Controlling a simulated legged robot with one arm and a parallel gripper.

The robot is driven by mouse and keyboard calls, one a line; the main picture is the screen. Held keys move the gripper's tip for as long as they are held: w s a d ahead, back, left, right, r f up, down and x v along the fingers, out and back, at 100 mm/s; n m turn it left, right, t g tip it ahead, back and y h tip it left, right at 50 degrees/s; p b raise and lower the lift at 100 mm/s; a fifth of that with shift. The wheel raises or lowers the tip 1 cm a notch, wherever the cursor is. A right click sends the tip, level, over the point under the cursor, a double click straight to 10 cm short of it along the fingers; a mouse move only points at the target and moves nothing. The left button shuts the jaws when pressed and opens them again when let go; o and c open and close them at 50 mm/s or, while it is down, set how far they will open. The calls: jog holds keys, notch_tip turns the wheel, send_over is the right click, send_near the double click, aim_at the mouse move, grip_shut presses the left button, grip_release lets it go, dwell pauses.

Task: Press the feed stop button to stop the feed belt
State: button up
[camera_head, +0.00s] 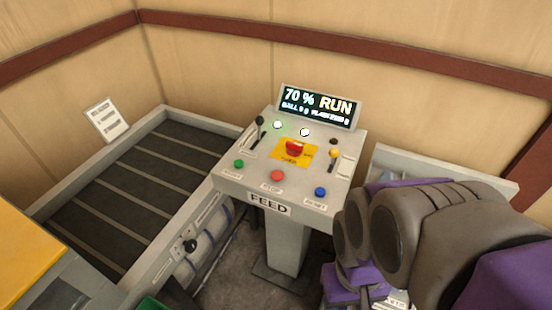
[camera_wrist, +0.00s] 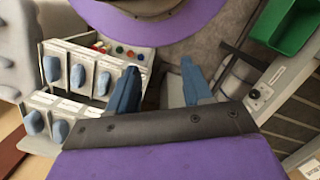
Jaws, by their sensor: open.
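The grey feed console (camera_head: 290,200) stands at the centre of the head view, labelled FEED. Its front row has a green button (camera_head: 239,164), a red button (camera_head: 277,175) labelled STOP, and a blue button (camera_head: 320,191). A larger red mushroom button (camera_head: 294,147) sits on a yellow plate behind them. The display (camera_head: 318,106) reads 70 % RUN. The feed belt (camera_head: 130,190) is dark with pale cross bars. My gripper (camera_wrist: 158,88) is open in the wrist view, with nothing between its fingers. My arm is right of the console, apart from the red button.
Wooden walls with a dark red rail stand behind. A yellow surface (camera_head: 25,250) is at the lower left.

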jog(key=shift+a, duration=0.35)
jog(key=c, duration=0.6)
jog(key=shift+d, duration=0.2)
grip_shut()
